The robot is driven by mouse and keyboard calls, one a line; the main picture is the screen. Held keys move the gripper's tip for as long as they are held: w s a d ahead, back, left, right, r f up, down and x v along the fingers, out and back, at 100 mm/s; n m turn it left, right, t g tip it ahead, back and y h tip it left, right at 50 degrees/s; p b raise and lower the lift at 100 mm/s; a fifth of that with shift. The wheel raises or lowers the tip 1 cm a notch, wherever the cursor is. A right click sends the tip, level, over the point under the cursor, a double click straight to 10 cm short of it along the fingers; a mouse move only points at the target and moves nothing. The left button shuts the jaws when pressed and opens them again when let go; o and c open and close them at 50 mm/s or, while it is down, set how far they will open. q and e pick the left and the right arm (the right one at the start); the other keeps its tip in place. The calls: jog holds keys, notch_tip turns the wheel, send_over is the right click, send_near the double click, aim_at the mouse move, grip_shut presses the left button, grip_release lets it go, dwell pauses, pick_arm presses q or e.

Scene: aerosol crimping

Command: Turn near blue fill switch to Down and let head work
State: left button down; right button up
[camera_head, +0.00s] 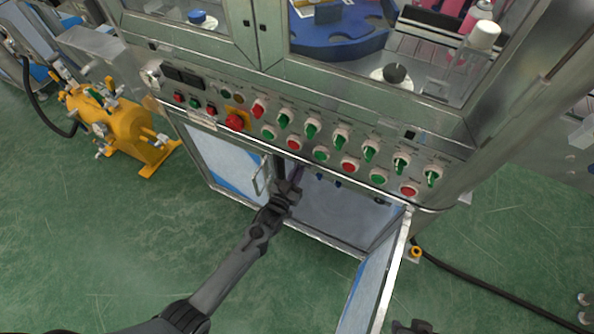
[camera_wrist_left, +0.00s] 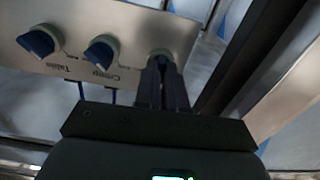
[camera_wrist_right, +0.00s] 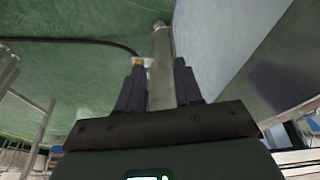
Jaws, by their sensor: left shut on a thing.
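In the left wrist view, a blue switch knob (camera_wrist_left: 160,55) at the right end of a metal panel is gripped by my left gripper (camera_wrist_left: 161,72). The fingers hide most of this knob and its label. Two other blue knobs, labelled Crimp (camera_wrist_left: 100,52) and Table (camera_wrist_left: 38,42), stand to its left, both apart from the fingers. In the head view, my left gripper (camera_head: 291,183) reaches into the open lower cabinet below the main panel. My right gripper (camera_wrist_right: 159,66) is open, with its fingers spread and apart from the panel.
The main panel (camera_head: 330,150) carries green and red switches and buttons above the left arm. An open cabinet door (camera_head: 378,285) stands right of that arm. A yellow tank (camera_head: 105,115) stands at the left. A black hose (camera_head: 480,285) crosses the green floor.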

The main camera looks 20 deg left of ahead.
pick_arm(q)
jog(key=shift+m+p, duration=0.95)
jog(key=shift+m, duration=3.85)
jog(key=c, duration=1.2)
grip_release()
